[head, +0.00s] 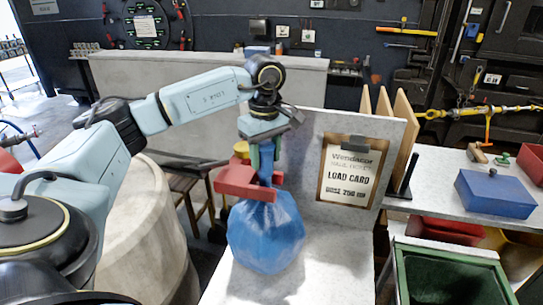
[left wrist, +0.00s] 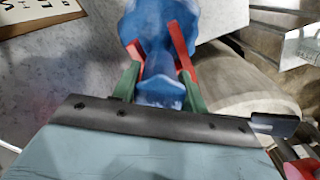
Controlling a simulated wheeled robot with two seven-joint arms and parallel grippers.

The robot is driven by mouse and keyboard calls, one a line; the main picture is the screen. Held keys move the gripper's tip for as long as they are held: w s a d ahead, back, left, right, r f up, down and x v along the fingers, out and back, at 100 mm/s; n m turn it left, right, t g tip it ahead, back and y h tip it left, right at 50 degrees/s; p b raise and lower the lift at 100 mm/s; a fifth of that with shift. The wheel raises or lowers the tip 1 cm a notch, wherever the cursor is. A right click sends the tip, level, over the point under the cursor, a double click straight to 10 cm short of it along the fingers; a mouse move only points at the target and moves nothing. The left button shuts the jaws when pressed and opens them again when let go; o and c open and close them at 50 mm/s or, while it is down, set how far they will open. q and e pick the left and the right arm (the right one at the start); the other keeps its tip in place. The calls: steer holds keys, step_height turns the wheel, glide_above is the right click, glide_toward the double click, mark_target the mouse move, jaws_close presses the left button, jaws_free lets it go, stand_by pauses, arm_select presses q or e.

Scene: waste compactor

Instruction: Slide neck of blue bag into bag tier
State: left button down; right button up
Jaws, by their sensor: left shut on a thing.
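The blue bag (head: 265,238) hangs upright below my left gripper (head: 263,155), low over the pale bench; I cannot tell whether its bottom touches. The gripper's green fingers are shut on the gathered top of the bag, which also shows in the left wrist view (left wrist: 160,92). The red bag tier (head: 248,184), with a yellow part behind it, is just below the fingers. In the left wrist view its two red prongs (left wrist: 181,50) lie on either side of the neck, between the fingers and the full part of the bag. How deep the neck sits is hidden. My right gripper is out of view.
A pale upright panel with a load card (head: 349,169) stands right of the bag. Farther right are a blue box (head: 494,192) on a bench and a green bin (head: 450,262). A stool (head: 185,180) and a large round pale container (head: 140,235) are at left.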

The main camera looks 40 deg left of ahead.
arm_select(q)
steer(key=shift+s+a+r, duration=0.1)
steer(key=shift+a, duration=0.05)
steer(key=shift+f, duration=0.3)
stand_by(0.6)
steer(key=c, duration=0.7)
jaws_free()
steer(key=shift+o, duration=0.3)
steer(key=shift+f, duration=0.1)
steer(key=o, duration=0.6)
steer(key=shift+c, duration=0.2)
